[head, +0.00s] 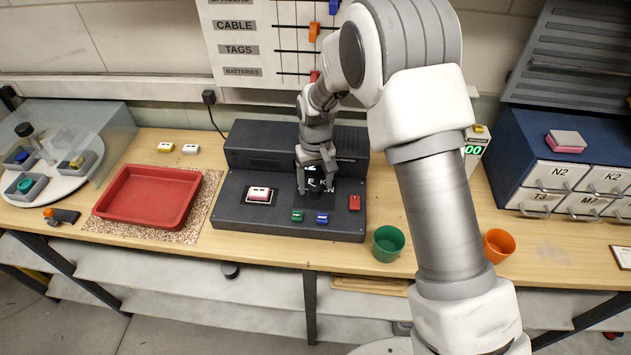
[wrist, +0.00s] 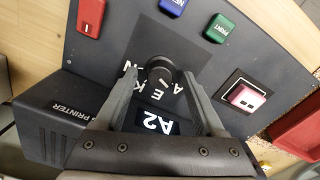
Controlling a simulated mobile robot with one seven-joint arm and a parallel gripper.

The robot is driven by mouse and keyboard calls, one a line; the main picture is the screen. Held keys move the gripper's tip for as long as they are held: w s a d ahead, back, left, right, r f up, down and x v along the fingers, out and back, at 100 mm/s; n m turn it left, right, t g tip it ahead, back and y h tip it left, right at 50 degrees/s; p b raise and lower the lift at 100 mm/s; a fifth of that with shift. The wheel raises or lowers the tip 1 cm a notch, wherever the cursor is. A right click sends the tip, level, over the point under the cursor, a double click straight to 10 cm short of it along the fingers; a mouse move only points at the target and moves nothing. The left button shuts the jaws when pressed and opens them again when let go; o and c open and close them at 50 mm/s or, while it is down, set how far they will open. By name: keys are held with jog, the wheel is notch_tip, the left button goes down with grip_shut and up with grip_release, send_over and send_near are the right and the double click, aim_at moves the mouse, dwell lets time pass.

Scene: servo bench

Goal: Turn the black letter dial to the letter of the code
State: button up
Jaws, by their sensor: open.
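The black letter dial (wrist: 154,70) is a round knob on a dark square plate in the wrist view. White letters such as E, K, N and A are spread around it, partly covered by my fingers. I cannot read clearly which letter it points to. In the head view my gripper (head: 318,168) hangs over the printer console (head: 285,222) and hides most of the dial.
A green button (wrist: 217,29), a blue button (wrist: 172,8) and a red switch (wrist: 91,17) lie close by on the panel. A red tray (head: 150,199) and a green cup (head: 388,243) flank the console.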

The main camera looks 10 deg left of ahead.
grip_shut()
dwell(0.4)
jog(key=shift+f+m+b, duration=0.1)
jog(key=shift+m+b, duration=0.2)
jog(key=shift+m, duration=0.1)
jog(key=m+b, duration=0.1)
jog(key=m, duration=0.1)
jog(key=shift+m, duration=0.4)
jog(key=m+b, duration=0.1)
jog(key=m, duration=0.4)
dwell(0.4)
grip_release()
